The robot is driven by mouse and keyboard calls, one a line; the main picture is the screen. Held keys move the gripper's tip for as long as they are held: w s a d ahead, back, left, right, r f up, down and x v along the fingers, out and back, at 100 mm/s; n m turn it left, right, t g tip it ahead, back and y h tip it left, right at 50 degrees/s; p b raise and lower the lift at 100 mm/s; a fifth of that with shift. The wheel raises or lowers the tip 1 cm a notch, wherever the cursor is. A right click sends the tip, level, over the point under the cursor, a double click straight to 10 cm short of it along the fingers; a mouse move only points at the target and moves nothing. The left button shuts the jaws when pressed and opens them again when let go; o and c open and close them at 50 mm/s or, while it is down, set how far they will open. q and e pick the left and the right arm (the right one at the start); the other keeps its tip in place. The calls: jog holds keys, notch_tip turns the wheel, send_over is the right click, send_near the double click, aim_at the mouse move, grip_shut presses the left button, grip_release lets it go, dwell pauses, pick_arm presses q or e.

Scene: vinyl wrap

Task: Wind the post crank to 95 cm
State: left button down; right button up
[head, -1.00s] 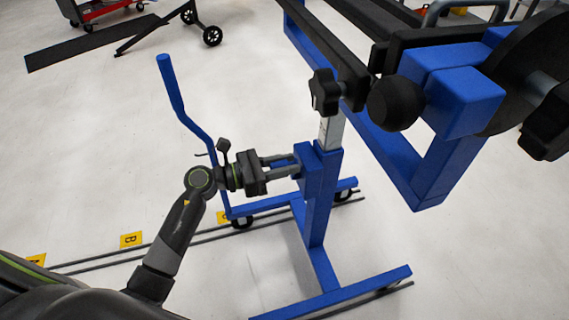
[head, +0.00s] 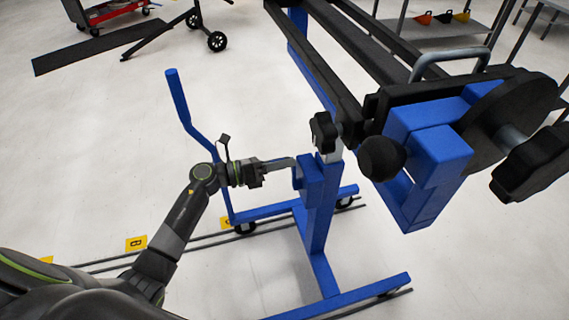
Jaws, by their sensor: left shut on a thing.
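The blue post (head: 320,210) stands upright on a blue wheeled base. A short pale length of its inner column (head: 329,157) shows above the sleeve; I cannot read any scale on it. The crank (head: 282,162) is a grey arm at the post's left side, by a blue housing. My left gripper (head: 266,170) is left of the post and shut on the crank's handle, which its jaws mostly hide. My right gripper is out of view.
A black star knob (head: 323,132) sits just above the column, under the long black-and-blue frame (head: 335,75). A round black knob (head: 381,158) and a large black disc overhang at right. A bent blue handle (head: 178,95) rises at left. Open floor lies left.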

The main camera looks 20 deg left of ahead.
pick_arm(q)
jog(key=w+a+f+n, duration=0.3)
jog(key=w+f+n, duration=0.2)
jog(key=n, duration=0.8)
jog(key=shift+a+f+p, duration=0.15)
jog(key=shift+f+p, duration=0.3)
jog(key=shift+f, duration=0.15)
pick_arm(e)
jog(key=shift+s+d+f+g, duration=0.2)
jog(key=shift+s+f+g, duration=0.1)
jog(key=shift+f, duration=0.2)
pick_arm(q)
jog(key=shift+n, duration=0.3)
jog(key=c, duration=1.2)
grip_release()
jog(key=shift+o, duration=0.2)
jog(key=shift+f, duration=0.1)
